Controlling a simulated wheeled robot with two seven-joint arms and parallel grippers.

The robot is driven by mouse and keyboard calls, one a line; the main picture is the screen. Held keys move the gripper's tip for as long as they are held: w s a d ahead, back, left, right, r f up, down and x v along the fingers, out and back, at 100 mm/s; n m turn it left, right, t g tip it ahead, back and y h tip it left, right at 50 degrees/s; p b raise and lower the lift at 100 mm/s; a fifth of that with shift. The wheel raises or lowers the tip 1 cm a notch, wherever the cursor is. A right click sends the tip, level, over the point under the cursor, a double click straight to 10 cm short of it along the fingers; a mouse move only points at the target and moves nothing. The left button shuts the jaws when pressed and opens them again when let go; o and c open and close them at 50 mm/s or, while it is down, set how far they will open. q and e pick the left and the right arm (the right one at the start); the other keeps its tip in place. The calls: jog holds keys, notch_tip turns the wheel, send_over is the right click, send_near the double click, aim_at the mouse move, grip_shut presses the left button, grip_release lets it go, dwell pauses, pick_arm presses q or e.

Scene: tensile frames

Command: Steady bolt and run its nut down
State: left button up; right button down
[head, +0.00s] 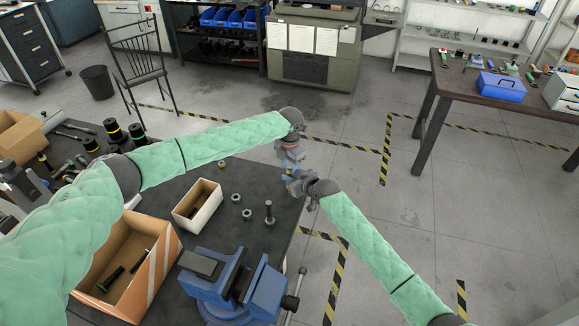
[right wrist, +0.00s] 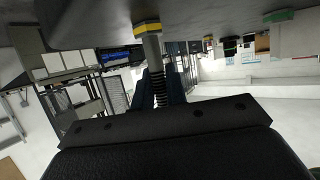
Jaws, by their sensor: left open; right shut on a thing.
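A bolt (right wrist: 152,48) with a yellow-banded head and a plain grey shank shows in the right wrist view, which appears upside down. In the head view my right gripper (head: 288,173) is at the bench's far right corner. My left gripper (head: 289,156) is open just behind it.
On the bench (head: 215,228) stand another bolt (head: 269,212), loose nuts (head: 236,198), a small white box (head: 198,205), a larger orange-striped box (head: 150,262) and a blue vise (head: 235,285). Dark cylinders (head: 114,130) stand at the left. Open floor lies to the right.

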pick_arm(q)
jog(key=shift+d+r, duration=0.1)
jog(key=shift+r, duration=2.2)
jog(key=shift+f, duration=0.1)
jog(key=shift+c, duration=0.2)
